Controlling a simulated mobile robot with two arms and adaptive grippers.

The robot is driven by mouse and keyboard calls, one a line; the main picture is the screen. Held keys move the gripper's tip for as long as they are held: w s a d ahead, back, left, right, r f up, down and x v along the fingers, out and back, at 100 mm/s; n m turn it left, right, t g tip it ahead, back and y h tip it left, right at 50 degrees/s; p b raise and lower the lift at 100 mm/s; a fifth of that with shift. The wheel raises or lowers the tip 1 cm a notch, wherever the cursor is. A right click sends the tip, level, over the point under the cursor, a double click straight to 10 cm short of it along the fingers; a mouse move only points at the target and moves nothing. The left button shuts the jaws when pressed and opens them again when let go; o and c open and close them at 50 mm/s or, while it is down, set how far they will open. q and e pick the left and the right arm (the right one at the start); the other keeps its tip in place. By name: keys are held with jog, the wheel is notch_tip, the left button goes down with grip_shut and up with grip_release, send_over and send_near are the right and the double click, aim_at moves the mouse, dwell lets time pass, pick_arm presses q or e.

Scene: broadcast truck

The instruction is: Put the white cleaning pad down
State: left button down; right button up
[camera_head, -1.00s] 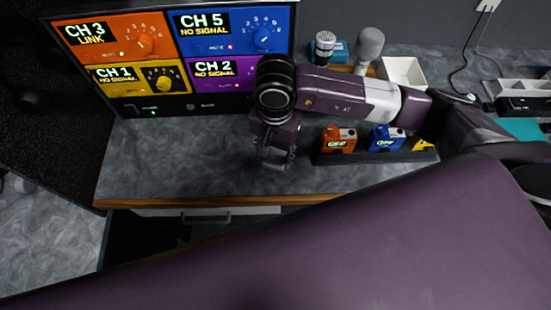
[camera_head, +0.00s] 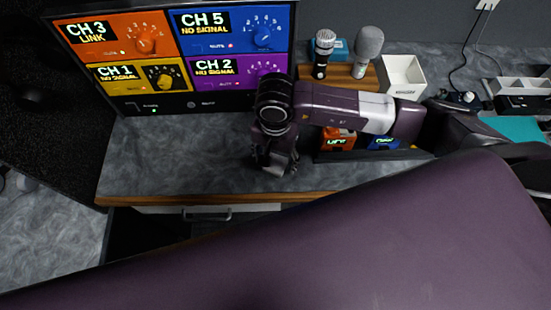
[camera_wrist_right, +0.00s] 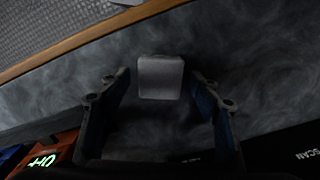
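The white cleaning pad (camera_wrist_right: 160,77) shows in the right wrist view as a small pale square between the fingertips. A dark gap shows on each side of it, so the fingers do not appear to touch it. It seems to lie on the grey counter, though its exact height is hard to tell. My right gripper (camera_wrist_right: 158,90) is open around it. In the head view my right gripper (camera_head: 275,167) points down over the counter near its front edge, and the pad is hidden there. My left gripper is not in view.
The counter (camera_head: 180,160) is clear left of the gripper. A monitor panel (camera_head: 180,60) stands behind. An orange box (camera_head: 338,139) and a blue box (camera_head: 384,143) sit in a dark rack at right. Two microphones (camera_head: 366,50) and a white bin (camera_head: 402,75) stand farther back.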

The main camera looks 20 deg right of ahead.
aim_at(275, 163)
jog(key=shift+r, duration=0.25)
jog(key=shift+w+r, duration=0.1)
jog(key=shift+r, duration=0.2)
notch_tip(275, 163, up, 11)
jog(key=b, duration=0.3)
jog(key=shift+r+b, duration=0.15)
jog(key=shift+b, duration=0.2)
